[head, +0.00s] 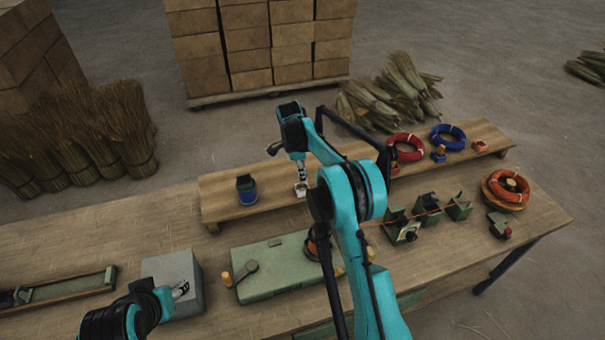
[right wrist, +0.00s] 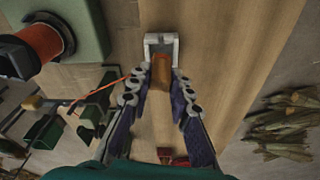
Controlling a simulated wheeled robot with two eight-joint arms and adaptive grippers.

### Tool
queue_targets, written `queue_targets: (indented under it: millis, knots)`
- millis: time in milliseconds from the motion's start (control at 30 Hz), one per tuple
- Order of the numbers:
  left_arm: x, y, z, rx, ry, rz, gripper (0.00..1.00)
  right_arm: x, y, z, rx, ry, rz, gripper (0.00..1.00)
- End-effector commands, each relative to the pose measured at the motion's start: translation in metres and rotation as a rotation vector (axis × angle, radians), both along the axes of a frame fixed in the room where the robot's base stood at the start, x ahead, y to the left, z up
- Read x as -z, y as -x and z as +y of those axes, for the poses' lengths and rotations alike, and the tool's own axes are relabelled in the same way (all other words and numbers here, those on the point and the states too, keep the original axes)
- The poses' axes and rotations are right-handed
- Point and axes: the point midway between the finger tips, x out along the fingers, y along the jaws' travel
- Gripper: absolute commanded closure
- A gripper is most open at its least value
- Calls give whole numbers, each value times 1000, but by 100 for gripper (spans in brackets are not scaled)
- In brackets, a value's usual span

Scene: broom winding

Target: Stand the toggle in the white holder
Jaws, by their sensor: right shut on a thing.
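The toggle, an orange-brown cylinder (right wrist: 161,75), is between the fingers of my right gripper (right wrist: 159,88) in the right wrist view. The gripper is shut on it. The white holder (right wrist: 161,42) is just beyond the fingertips, and the toggle's far end overlaps its near side; I cannot tell whether it is seated inside. In the head view the white holder (head: 301,191) is on the raised wooden shelf, directly below my right gripper (head: 301,177), whose fingers point down and hide the toggle. My left gripper (head: 181,290) is over the grey box, its opening unclear.
A blue-and-green item (head: 247,190) is on the shelf left of the holder. Red (head: 405,147) and blue (head: 448,136) rings lie on its right. A green machine (head: 275,270) with an orange spool, the grey box (head: 160,265) and green brackets (head: 428,208) with an orange cord stand in front.

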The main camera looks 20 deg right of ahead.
Motion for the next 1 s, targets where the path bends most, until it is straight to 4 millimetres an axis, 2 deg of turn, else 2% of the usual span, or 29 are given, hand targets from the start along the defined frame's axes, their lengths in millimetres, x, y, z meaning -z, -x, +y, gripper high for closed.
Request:
queue_targets:
  millis: [967, 1000]
  knots:
    - [20, 0, 0, 0, 0, 0, 52, 30, 0, 0, 0, 0, 0, 98]
    - [19, 0, 0, 0, 0, 0, 52, 29, 0, 0, 0, 0, 0, 70]
